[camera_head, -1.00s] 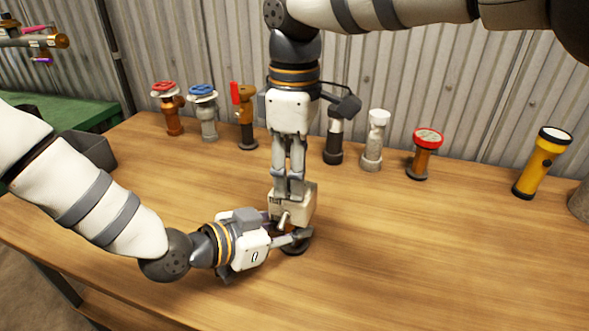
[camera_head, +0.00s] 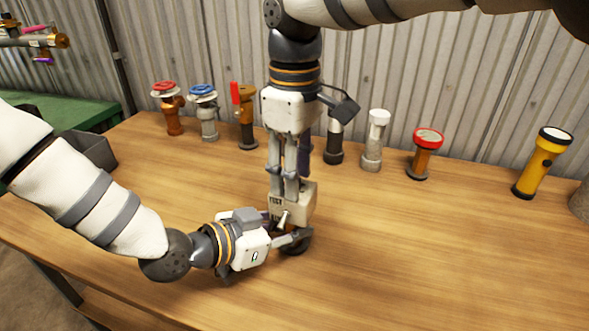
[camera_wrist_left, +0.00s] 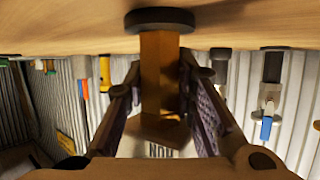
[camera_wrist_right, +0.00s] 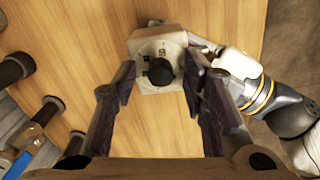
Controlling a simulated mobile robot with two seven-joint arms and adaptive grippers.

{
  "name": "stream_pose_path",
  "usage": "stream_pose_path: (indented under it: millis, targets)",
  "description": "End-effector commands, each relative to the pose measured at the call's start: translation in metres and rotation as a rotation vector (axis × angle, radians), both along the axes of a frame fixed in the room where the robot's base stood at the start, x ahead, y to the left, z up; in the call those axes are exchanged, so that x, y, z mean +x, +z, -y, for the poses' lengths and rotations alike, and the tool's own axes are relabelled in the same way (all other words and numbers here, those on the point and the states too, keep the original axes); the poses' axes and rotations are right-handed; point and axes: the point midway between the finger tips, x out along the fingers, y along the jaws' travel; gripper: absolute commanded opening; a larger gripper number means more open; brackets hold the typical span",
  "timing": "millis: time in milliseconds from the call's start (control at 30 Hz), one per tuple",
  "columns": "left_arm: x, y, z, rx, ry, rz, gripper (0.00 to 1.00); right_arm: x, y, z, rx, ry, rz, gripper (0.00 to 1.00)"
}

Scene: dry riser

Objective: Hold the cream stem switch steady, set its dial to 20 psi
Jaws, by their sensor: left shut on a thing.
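The cream stem switch stands on the table, its boxy cream head (camera_head: 303,205) on a brown stem (camera_wrist_left: 160,72) with a dark round foot (camera_head: 296,244). A small lever projects from its front. My left gripper (camera_head: 290,238) comes in low from the left and is shut on the stem, with a finger on each side in the left wrist view. My right gripper (camera_head: 290,190) points down over the head. In the right wrist view the black dial knob (camera_wrist_right: 160,72) on the marked top face lies between its open fingers, with room on both sides. The dial reading is too small to tell.
Along the back stand red (camera_head: 172,108), blue (camera_head: 204,112) and orange (camera_head: 245,117) valve fittings, a dark fitting, a pale one (camera_head: 373,140), a red-topped one (camera_head: 425,153) and a yellow flashlight (camera_head: 542,163). The front right tabletop (camera_head: 430,260) is clear.

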Motion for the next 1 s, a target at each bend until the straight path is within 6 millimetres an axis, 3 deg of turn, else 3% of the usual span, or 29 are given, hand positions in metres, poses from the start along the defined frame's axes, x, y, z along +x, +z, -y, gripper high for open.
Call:
stream_pose_path:
  millis: [267,367,600,700,833,1000]
  targets:
    - [0.000,0.000,0.000,0.000,0.000,0.000,0.00,0.000,0.004,0.000,0.001,0.000,0.001,0.40]
    - [0.000,0.000,0.000,0.000,0.000,0.000,0.00,0.001,0.021,0.000,0.001,0.000,0.004,0.40]
    - [0.000,0.000,0.000,0.000,0.000,0.000,0.00,0.001,0.086,-0.001,0.001,0.000,0.005,0.40]
    - [0.000,0.000,0.000,0.000,0.000,0.000,0.00,0.001,0.105,-0.001,0.002,-0.001,0.003,0.40]
    - [0.000,0.000,0.000,0.000,0.000,0.000,0.00,0.000,0.118,0.000,0.001,0.001,0.002,0.40]
    - [0.000,0.000,0.000,0.000,0.000,0.000,0.00,0.000,0.121,0.000,0.000,0.001,-0.001,0.40]
